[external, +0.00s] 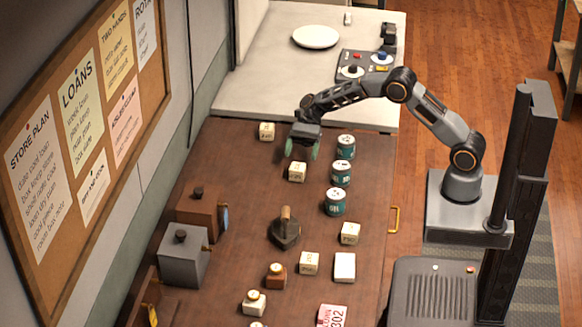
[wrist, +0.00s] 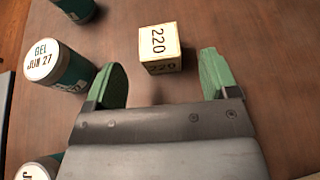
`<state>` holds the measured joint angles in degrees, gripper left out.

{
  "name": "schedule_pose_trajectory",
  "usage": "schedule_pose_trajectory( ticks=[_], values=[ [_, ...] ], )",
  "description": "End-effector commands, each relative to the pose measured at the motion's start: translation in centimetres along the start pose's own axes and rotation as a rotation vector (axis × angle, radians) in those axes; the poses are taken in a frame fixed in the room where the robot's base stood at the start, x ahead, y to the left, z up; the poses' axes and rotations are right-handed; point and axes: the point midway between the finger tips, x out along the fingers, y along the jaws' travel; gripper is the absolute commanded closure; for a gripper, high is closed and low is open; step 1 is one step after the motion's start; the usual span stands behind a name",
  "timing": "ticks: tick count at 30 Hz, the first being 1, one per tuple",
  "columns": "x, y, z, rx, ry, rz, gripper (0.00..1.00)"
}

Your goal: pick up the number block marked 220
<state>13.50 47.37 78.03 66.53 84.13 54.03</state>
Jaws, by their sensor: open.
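The number block marked 220 (wrist: 160,48) is a cream cube in the wrist view, its number on the top and on a side face. It lies on the brown table just beyond the fingertips, roughly centred between them. In the external view a cream block (external: 297,173) sits just in front of and below my gripper and appears to be the same one; its number is too small to read there. My gripper (external: 301,151) points down with its green fingers apart and empty. It also shows in the wrist view (wrist: 164,76).
Teal cans (external: 341,173) stand in a row to the right of the block; one can (wrist: 55,68) reading GEL JUN 27 is close to the left finger in the wrist view. Another cream block (external: 267,131) lies behind left. A dark iron (external: 285,230) stands nearer the front.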

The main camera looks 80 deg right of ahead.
Motion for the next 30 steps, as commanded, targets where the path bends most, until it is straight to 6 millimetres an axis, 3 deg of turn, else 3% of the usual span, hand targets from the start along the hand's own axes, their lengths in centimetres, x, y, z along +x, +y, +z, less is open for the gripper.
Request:
schedule_pose_trajectory(
  ticks=[10, 21, 27, 30],
  values=[
    [1.7, 0.1, 0.0, 0.0, 0.0, 0.001, 0.2],
    [6.0, 0.2, -0.1, 0.0, 0.001, 0.002, 0.2],
    [6.1, 0.2, -0.2, 0.0, 0.001, 0.0, 0.2],
    [6.1, 0.2, -0.2, 0.0, 0.001, 0.0, 0.29]
  ],
)
